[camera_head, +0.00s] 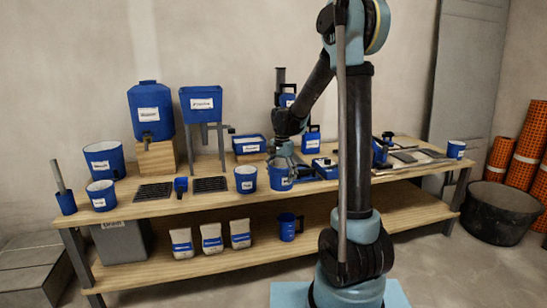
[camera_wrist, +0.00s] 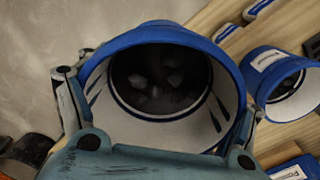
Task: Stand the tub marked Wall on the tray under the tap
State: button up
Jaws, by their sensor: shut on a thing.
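My gripper (camera_head: 284,158) is shut on a blue tub (camera_head: 280,182) with a white label, too small to read, over the right middle of the bench. In the wrist view my gripper (camera_wrist: 158,98) has a finger on each side of this tub (camera_wrist: 165,37). It has a white inner wall and dark, lumpy contents. I cannot tell whether its base touches the bench. A blue tank (camera_head: 149,101) with a tap (camera_head: 147,135) stands on a wooden block (camera_head: 157,160) at the left. A black slatted tray (camera_head: 153,191) lies in front, below the tap.
Another blue tub (camera_head: 246,178) stands just left of the held one. A blue hopper (camera_head: 201,103) on a stand has a second slatted tray (camera_head: 210,184) below. A blue scoop (camera_head: 181,184) lies between the trays. More tubs (camera_head: 102,195) stand at the left end.

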jog(key=w+d+f+n, duration=0.3)
jog(key=d+f+n, duration=0.1)
jog(key=d+f, duration=0.3)
jog(key=w+d+f+n, duration=0.4)
jog(key=d+f, duration=0.4)
jog(key=f, duration=0.4)
jog(key=shift+d+f, duration=0.2)
jog(key=shift+d, duration=0.1)
jog(key=shift+s, duration=0.1)
